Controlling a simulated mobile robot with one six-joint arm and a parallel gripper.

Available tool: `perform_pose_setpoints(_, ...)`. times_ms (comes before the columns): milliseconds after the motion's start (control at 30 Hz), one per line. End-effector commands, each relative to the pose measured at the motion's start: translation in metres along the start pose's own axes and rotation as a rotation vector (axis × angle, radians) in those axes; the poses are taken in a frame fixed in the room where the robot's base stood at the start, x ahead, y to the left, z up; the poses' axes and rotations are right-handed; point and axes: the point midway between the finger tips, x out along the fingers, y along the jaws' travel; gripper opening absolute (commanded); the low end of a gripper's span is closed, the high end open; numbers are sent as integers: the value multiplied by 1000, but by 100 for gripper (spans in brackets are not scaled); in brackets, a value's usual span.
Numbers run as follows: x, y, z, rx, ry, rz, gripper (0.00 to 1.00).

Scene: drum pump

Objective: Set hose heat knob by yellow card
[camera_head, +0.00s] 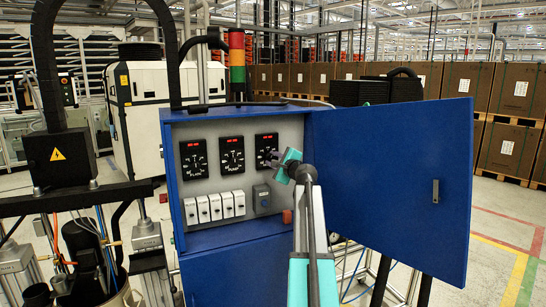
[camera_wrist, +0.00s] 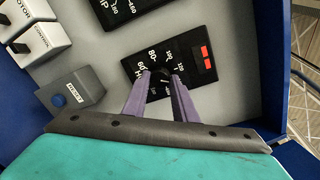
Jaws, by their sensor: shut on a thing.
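Three black control panels with red displays sit in a row inside the open blue cabinet: left (camera_head: 193,160), middle (camera_head: 232,154) and right (camera_head: 265,147). My gripper (camera_head: 277,160) is at the right panel. In the wrist view, my gripper's purple fingers (camera_wrist: 163,76) are shut on the dark round knob of this panel (camera_wrist: 194,74). The fingers hide most of the knob and part of the scale, so its pointer setting cannot be read. White scale numbers show around it. I cannot make out a yellow card.
Several white switches (camera_head: 215,207) and a grey box with a blue reset button (camera_wrist: 59,100) are below the panels. The blue cabinet door (camera_head: 400,170) stands open to the right of my arm. A black box with a yellow warning sign (camera_head: 60,158) is at left.

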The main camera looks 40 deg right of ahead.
Motion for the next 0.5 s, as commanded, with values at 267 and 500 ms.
perform_pose_setpoints(267,0,0,-1,176,-12,2,3)
perform_pose_setpoints(500,0,1,-2,240,-17,1,3)
